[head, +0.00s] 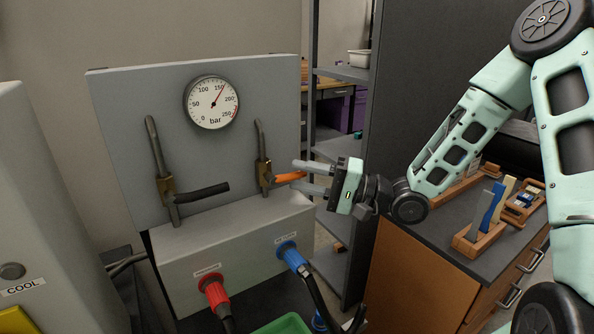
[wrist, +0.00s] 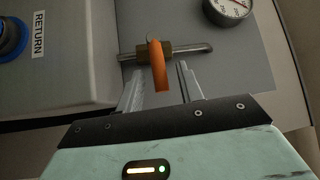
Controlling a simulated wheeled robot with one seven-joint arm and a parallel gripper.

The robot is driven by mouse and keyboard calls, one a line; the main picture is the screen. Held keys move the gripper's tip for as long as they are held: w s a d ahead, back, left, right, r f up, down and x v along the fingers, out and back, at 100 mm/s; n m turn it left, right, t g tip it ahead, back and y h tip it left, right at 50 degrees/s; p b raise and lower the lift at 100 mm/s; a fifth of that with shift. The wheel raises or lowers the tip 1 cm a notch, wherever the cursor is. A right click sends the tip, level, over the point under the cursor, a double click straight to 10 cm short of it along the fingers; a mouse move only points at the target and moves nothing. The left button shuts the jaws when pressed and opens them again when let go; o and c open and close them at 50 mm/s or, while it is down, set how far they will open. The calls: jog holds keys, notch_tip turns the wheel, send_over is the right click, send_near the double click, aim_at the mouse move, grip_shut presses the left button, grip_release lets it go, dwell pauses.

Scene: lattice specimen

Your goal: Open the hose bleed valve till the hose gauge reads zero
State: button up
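The round gauge (head: 211,102) on the grey panel has its needle near 150 bar; part of it shows in the wrist view (wrist: 230,8). An orange lever (head: 289,177) sticks out from a brass valve on the right-hand pipe, and it shows in the wrist view (wrist: 158,68). A black lever (head: 203,193) is on the left-hand brass valve. No readable label says which valve is the bleed. My gripper (head: 296,175) is open, its fingers on either side of the orange lever's end. In the wrist view gaps show between the lever and both fingers.
A red connector (head: 215,290) and a blue connector (head: 290,254) with hoses stick out from the lower box. A grey housing (head: 45,200) stands at the left. A wooden cabinet (head: 425,265) with tool holders and a shelf post (head: 312,70) stand at the right.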

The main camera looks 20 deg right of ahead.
jog(key=shift+x, duration=0.9)
jog(key=shift+c, duration=0.4)
grip_shut()
